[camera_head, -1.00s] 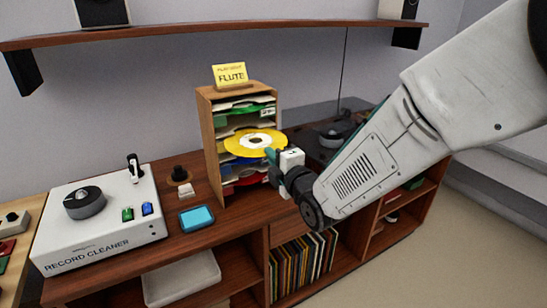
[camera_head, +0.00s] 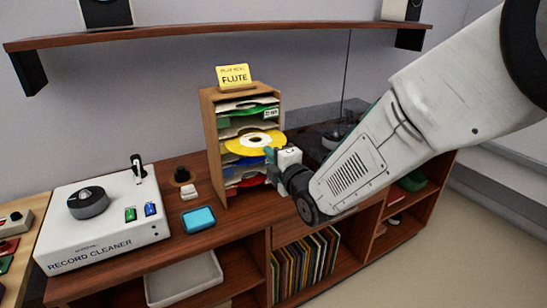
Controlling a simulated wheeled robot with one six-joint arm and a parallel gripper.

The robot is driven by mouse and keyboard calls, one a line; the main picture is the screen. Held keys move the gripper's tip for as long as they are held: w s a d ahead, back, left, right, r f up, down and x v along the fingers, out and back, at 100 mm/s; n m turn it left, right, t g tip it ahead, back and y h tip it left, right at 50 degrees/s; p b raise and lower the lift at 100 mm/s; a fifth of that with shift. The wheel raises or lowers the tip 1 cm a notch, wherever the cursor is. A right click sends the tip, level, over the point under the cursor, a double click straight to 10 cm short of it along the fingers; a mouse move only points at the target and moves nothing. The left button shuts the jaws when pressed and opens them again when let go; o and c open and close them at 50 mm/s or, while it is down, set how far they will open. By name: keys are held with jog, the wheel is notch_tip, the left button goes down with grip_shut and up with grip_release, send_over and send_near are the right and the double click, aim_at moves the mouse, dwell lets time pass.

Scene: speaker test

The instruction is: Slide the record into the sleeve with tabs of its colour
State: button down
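The yellow record (camera_head: 240,147) with a pale centre label lies nearly level, partway in a middle slot of the wooden sleeve rack (camera_head: 213,150). Its front part sticks out of the rack. The rack holds several pale sleeves, with green (camera_head: 232,120), blue (camera_head: 245,161) and red (camera_head: 250,182) showing at other levels. The tabs of the slot at the yellow record are too small or covered to make out. My gripper (camera_head: 270,155), with teal fingers, is at the record's front right edge and appears shut on it. The gripper hides part of the lower slots.
A yellow FLUTE card (camera_head: 233,75) stands on the rack. Left of the rack are a blue pad (camera_head: 198,218) and the white record cleaner (camera_head: 105,225). A turntable (camera_head: 335,135) is behind my arm. A wall shelf (camera_head: 200,36) runs above. Records fill a cubby (camera_head: 305,265) below.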

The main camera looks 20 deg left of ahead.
aim_at(259, 144)
jog(key=shift+w+a, duration=0.1)
jog(key=shift+a, duration=0.05)
dwell(0.3)
jog(key=shift+x, duration=0.95)
jog(key=shift+w+a, duration=0.1)
jog(key=shift+x, duration=0.95)
jog(key=shift+w+a, duration=0.1)
jog(key=shift+w, duration=0.05)
jog(key=shift+x, duration=0.95)
jog(key=shift+a, duration=0.1)
jog(key=shift+x, duration=1)
jog(key=shift+w+a, duration=0.1)
